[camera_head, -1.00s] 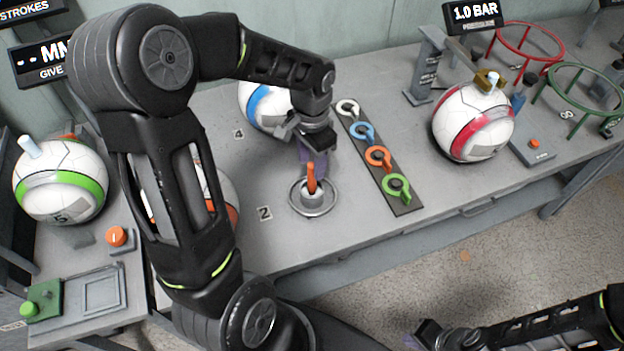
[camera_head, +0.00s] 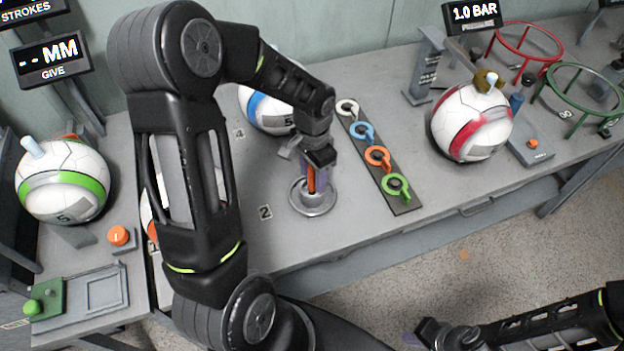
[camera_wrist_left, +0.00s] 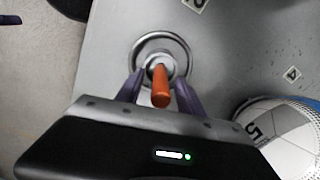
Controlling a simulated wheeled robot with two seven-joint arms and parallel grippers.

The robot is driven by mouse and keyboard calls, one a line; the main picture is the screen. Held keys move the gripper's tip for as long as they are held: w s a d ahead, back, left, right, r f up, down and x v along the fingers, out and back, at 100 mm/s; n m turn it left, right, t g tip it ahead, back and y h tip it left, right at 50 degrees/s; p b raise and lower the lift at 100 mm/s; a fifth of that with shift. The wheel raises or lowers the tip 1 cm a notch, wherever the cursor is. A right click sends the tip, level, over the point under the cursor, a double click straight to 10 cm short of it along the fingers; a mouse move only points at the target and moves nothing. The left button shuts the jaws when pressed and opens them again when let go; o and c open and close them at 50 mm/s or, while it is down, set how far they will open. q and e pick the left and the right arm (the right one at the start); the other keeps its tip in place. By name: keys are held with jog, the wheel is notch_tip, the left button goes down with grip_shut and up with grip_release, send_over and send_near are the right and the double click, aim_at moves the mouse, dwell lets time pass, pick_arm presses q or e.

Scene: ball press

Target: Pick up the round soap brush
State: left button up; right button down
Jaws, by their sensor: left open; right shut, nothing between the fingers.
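The round soap brush shows as an upright orange handle (camera_head: 311,181) standing in a small round metal holder (camera_head: 314,207) on the grey table. In the left wrist view the handle (camera_wrist_left: 160,88) points up toward the camera, above the ringed holder (camera_wrist_left: 183,50). My left gripper (camera_head: 318,178) is over the holder with its purple fingers on either side of the handle; the wrist view shows the fingers (camera_wrist_left: 160,88) apart around it. Bristles, if any, are hidden in the holder. My right gripper (camera_head: 418,334) is low at the bottom edge, away from the table, shut and empty.
A dark strip with white, blue, orange and green ring tags (camera_head: 397,188) lies right of the holder. A blue-banded ball (camera_head: 264,108) stands behind my left gripper. A red-banded ball (camera_head: 470,125) is further right, a green-banded ball (camera_head: 62,180) at left.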

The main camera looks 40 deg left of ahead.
pick_arm(q)
jog(key=shift+c, duration=0.5)
grip_shut()
